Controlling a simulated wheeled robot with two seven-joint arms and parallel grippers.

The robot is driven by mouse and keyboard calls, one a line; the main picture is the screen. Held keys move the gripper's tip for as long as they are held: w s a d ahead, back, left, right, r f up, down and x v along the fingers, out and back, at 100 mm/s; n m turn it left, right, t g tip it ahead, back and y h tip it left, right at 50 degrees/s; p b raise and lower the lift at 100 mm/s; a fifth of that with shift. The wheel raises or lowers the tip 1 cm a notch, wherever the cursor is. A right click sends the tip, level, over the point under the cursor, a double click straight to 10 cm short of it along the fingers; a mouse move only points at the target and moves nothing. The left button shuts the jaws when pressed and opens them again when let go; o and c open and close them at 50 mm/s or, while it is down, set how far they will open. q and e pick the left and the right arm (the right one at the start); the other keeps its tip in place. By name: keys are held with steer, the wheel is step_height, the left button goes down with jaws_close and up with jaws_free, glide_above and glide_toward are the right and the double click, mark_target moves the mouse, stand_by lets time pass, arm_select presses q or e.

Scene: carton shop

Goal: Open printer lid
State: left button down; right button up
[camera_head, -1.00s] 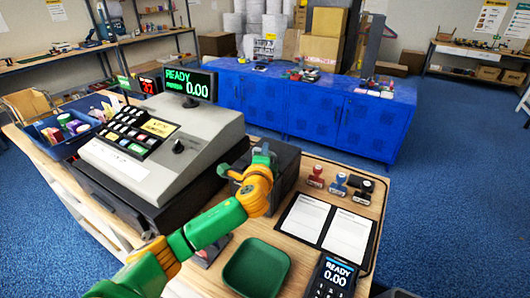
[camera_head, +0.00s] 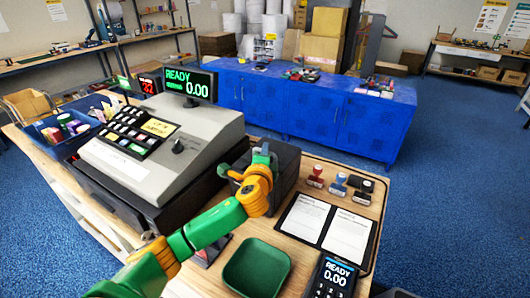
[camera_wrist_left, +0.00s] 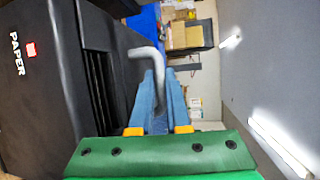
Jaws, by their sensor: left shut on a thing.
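The black box-shaped printer (camera_head: 288,166) stands on the wooden counter, right of the cash register; my left arm covers part of it. In the left wrist view its dark body (camera_wrist_left: 40,100) fills the left side, with a "PAPER" label and a slotted recess. My left gripper (camera_head: 263,156) is at the printer's upper left side. In the wrist view its blue fingers (camera_wrist_left: 154,98) are shut on a grey bent handle (camera_wrist_left: 148,62) beside the printer. No raised lid shows. My right gripper is not in view.
The cash register (camera_head: 165,140) stands close on the left. A green tray (camera_head: 256,267), a card terminal (camera_head: 331,277), a clipboard with white sheets (camera_head: 328,225) and several stamps (camera_head: 338,185) are on the counter. A blue cabinet (camera_head: 320,107) stands behind.

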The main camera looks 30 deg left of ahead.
mark_target(276, 149)
arm_select(q)
steer(key=shift+w+r+p, duration=0.45)
steer(key=shift+r+p, duration=0.15)
steer(key=shift+r, duration=0.15)
steer(key=w, duration=0.1)
steer(key=w+r+p, duration=0.1)
steer(key=w+r, duration=0.1)
steer(key=shift+w+a+r, duration=0.1)
steer(key=shift+w+r, duration=0.15)
steer(key=shift+w, duration=0.15)
steer(key=shift+w+a+r, duration=0.1)
steer(key=shift+w+r, duration=0.15)
steer(key=shift+w, duration=0.3)
steer(key=shift+w+r, duration=0.2)
steer(key=shift+w, duration=0.3)
steer(key=shift+w+r, duration=0.2)
steer(key=shift+r, duration=0.2)
